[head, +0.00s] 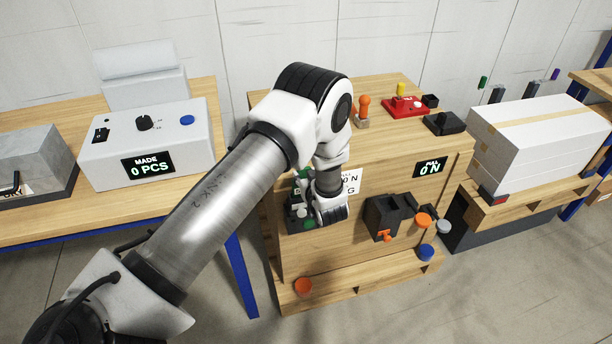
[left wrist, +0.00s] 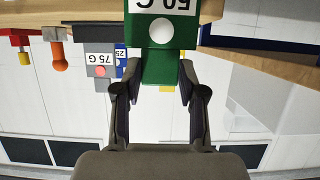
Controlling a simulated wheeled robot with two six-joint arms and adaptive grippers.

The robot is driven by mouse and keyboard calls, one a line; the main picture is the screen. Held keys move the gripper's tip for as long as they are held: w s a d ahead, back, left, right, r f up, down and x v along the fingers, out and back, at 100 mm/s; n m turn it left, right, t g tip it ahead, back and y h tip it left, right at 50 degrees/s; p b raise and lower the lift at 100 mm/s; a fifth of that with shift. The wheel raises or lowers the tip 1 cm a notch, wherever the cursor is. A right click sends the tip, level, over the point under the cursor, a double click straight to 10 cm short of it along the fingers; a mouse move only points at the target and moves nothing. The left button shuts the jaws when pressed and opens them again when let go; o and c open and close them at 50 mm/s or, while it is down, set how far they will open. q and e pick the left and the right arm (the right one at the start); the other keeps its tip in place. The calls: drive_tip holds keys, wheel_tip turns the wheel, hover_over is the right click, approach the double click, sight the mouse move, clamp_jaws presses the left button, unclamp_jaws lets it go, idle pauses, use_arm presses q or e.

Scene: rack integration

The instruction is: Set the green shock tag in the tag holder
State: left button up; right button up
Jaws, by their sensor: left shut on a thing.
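The green shock tag (left wrist: 160,62) shows in the left wrist view, with a white label reading 50 G and a white dot. My left gripper (left wrist: 160,76) is shut on it, one finger on each side. In the head view my left gripper (head: 315,208) is at the front face of the wooden cabinet, beside a dark fixture, and its wrist hides most of the tag. A grey tag marked 75 G (left wrist: 100,71) and a blue tag (left wrist: 120,68) are beside the green one in the wrist view. I cannot tell whether the green tag touches a holder. My right gripper is not in view.
An orange knob (head: 362,108) and a red device (head: 404,106) stand on top. White cartons (head: 540,135) stand right; a MADE counter (head: 148,166) stands left.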

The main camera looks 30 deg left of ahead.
use_arm(q)
drive_tip(key=shift+f, duration=0.3)
drive_tip(key=o, duration=1.2)
drive_tip(key=shift+r, duration=0.1)
drive_tip(key=v, duration=1.2)
